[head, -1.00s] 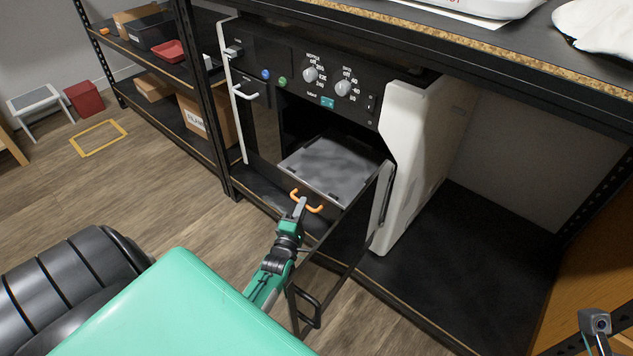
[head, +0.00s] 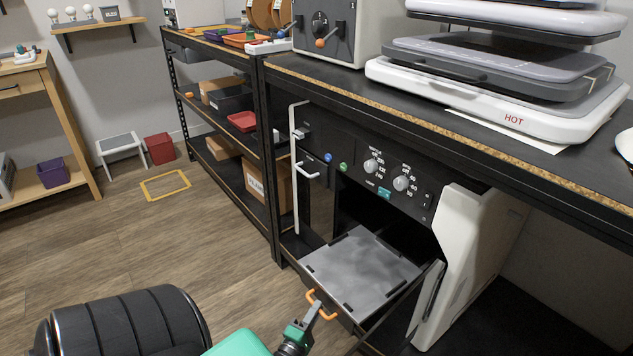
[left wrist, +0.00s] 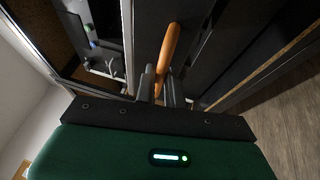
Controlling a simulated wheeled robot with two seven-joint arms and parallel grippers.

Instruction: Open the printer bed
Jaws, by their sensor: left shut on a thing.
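The printer (head: 318,215) is a dark machine with a white side panel, under the workbench top. Its grey printer bed (head: 365,270) sticks out of the front opening like a drawer, with its rear part towards the dark inside. An orange handle (head: 312,297) is on the bed's front edge. My left gripper (head: 318,308) is shut on this handle. In the left wrist view the orange handle (left wrist: 169,45) passes between the fingers of my left gripper (left wrist: 155,82). My right gripper is not in view.
A dark door (head: 428,292) stands open at the right of the bed. A white heat press (head: 490,110) marked HOT stands on the bench top (head: 345,88). Shelves (head: 215,120) with boxes stand to the left.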

